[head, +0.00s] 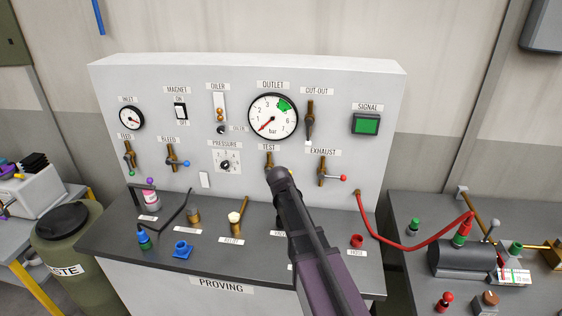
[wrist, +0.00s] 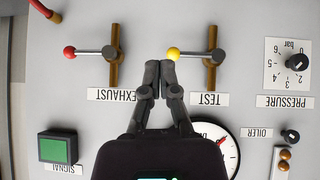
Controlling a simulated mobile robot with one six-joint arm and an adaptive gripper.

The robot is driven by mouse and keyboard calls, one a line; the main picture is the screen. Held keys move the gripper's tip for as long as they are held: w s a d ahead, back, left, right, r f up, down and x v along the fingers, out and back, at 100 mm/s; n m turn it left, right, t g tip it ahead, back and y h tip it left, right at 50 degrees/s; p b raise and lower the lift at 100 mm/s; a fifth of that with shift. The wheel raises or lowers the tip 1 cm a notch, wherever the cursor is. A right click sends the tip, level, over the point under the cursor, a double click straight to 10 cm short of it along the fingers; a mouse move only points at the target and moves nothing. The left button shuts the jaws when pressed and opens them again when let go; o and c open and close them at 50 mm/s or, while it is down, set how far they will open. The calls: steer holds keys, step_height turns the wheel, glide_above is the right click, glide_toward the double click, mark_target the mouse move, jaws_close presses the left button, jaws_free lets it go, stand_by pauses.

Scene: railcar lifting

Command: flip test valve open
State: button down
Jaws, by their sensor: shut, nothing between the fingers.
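The test valve is on the grey proving panel. In the wrist view, which is upside down, its lever (wrist: 196,55) lies sideways across an upright brass pipe (wrist: 212,72) and ends in a yellow knob (wrist: 173,53). The TEST label (wrist: 209,99) is beside it. My gripper (wrist: 161,68) is shut and empty, with its fingertips right by the yellow knob; I cannot tell whether they touch it. In the head view, my gripper (head: 278,175) covers most of the valve, and only the upper brass pipe (head: 268,158) shows below its label.
The exhaust valve with a red knob (wrist: 69,52) is close beside, also lying sideways. The outlet gauge (head: 272,116) is above. A pressure dial (head: 225,160) is to the left in the head view. A red hose (head: 400,243) and a bench ledge (head: 335,275) are below.

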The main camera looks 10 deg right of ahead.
steer(key=w+a+r+t+p, duration=0.1)
steer(key=w+a+r+t, duration=0.1)
steer(key=w+r, duration=0.4)
steer(key=shift+w+a+p, duration=0.2)
steer(key=shift+w+p, duration=0.2)
steer(key=shift+w, duration=0.45)
steer(key=shift+w+f, duration=0.15)
steer(key=s+f+b+x, duration=0.1)
steer(key=f+b+x, duration=0.1)
steer(key=b+x, duration=0.7)
steer(key=shift+x, duration=1.55)
steer(key=shift+a, duration=0.1)
steer(key=shift+a+b, duration=0.15)
steer(key=shift+b, duration=0.15)
steer(key=shift+f+t, duration=0.2)
steer(key=shift+t, duration=0.1)
